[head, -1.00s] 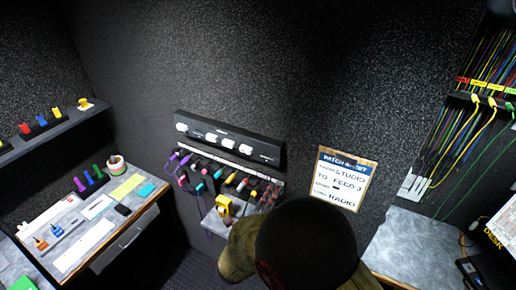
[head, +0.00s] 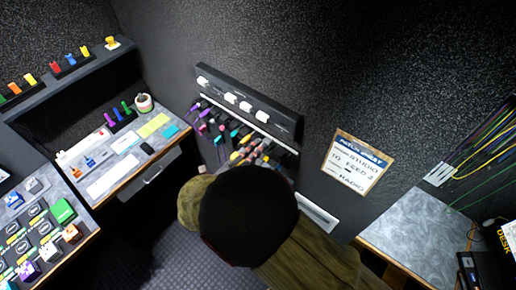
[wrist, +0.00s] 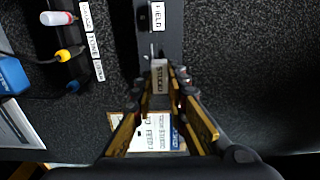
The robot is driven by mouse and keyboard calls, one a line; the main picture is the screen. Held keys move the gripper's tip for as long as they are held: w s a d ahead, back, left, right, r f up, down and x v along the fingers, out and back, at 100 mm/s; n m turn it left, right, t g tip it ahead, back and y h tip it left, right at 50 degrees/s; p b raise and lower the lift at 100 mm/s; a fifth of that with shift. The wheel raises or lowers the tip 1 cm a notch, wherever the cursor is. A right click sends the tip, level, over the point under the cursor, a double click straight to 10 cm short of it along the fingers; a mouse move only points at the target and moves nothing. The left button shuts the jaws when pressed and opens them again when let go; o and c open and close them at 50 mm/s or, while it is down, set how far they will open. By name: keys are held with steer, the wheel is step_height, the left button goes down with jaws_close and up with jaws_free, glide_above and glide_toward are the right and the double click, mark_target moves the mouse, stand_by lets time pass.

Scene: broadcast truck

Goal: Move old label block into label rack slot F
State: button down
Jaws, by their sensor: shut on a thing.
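My gripper (wrist: 160,108) is shut on a small grey-white label block (wrist: 160,77) in the wrist view. The block's lettering runs sideways and looks like "STUDIO". The block is in front of a dark strip (wrist: 175,45) on the wall; whether it touches the strip, I cannot tell. A white label reading "FIELD" (wrist: 157,17) sits higher on that strip. No slot letter F is readable. In the head view, a dark wall rack (head: 285,122) carries several white blocks; whether it is the label rack is unclear. My arm hides my gripper there.
Coloured plugs and cables (head: 245,145) hang below the wall rack. A patch sheet (head: 357,163) is on the wall to the right, above a grey counter (head: 415,232). A desk with small items (head: 105,190) stands left. Dark floor shows between.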

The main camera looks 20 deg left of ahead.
mark_target(268, 140)
steer(key=shift+s+r+p, duration=0.15)
steer(key=shift+p, duration=0.35)
steer(key=shift+p+x, duration=0.7)
steer(key=shift+x, duration=2.15)
steer(key=shift+p, duration=1.1)
steer(key=shift+p+x, duration=0.4)
steer(key=shift+x, duration=1.6)
steer(key=c, duration=1.7)
jaws_free()
steer(key=v, duration=1.2)
